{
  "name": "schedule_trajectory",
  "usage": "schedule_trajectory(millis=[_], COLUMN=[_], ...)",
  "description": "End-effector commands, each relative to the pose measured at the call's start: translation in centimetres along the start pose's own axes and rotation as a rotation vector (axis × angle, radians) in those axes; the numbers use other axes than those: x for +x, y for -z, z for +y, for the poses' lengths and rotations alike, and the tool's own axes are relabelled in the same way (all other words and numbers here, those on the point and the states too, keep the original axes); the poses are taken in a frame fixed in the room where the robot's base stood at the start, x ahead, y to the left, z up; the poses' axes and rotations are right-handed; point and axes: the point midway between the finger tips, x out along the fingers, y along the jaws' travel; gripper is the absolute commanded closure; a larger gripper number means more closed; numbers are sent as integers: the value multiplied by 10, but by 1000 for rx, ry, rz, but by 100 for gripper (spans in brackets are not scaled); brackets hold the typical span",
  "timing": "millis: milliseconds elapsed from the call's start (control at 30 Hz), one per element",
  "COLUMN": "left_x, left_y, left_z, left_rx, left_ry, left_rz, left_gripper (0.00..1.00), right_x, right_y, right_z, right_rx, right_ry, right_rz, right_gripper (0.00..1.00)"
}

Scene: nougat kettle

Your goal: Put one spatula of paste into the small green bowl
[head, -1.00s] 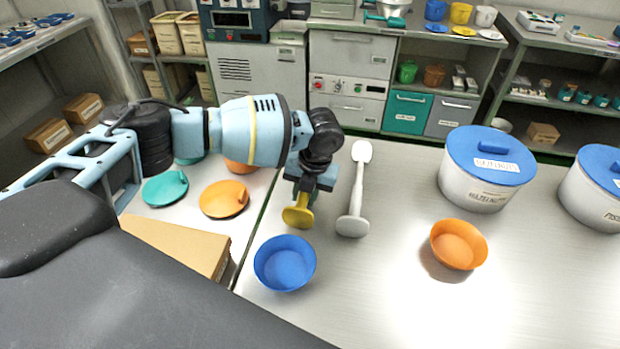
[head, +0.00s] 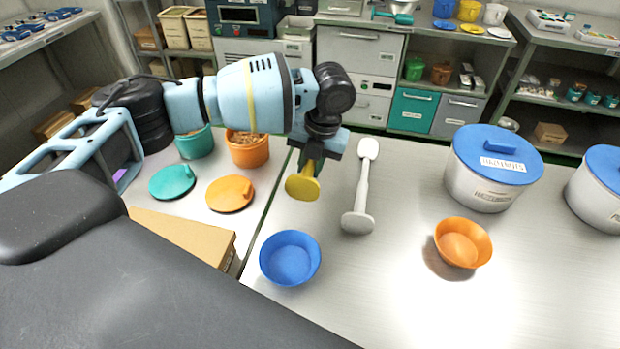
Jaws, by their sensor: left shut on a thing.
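My left gripper (head: 314,162) is shut on a yellow tool with a round flat end (head: 302,187), held above the left edge of the steel table. Its upper part is hidden by the gripper. A white spatula-like tool with a round foot (head: 361,190) is just right of the gripper, apart from it. A blue bowl (head: 290,258) stands below the gripper in the picture, and an orange bowl (head: 462,243) stands farther right; both look empty. I cannot make out a small green bowl on the table. My right gripper is not in view.
A teal pot (head: 196,143) and an orange pot with brownish contents (head: 247,150) stand on the left table, with teal (head: 172,182) and orange (head: 230,194) lids beside them. A cardboard box (head: 185,233) is nearer. A blue-lidded white tub (head: 482,188) stands right.

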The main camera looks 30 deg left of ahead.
Motion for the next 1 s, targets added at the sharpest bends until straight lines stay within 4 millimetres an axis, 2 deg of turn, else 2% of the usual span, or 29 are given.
schedule_trajectory(millis=[133, 433, 1000], left_x=[-14, -22, -67], left_y=[0, 0, 0], left_z=[3, 4, 13], left_rx=[0, 0, -1], left_ry=[1, 0, 1], left_rz=[-1, 0, -3], left_gripper=[100, 100, 100], right_x=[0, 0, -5], right_y=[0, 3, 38], right_z=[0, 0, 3], right_rx=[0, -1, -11], right_ry=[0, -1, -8], right_rz=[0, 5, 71], right_gripper=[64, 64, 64])
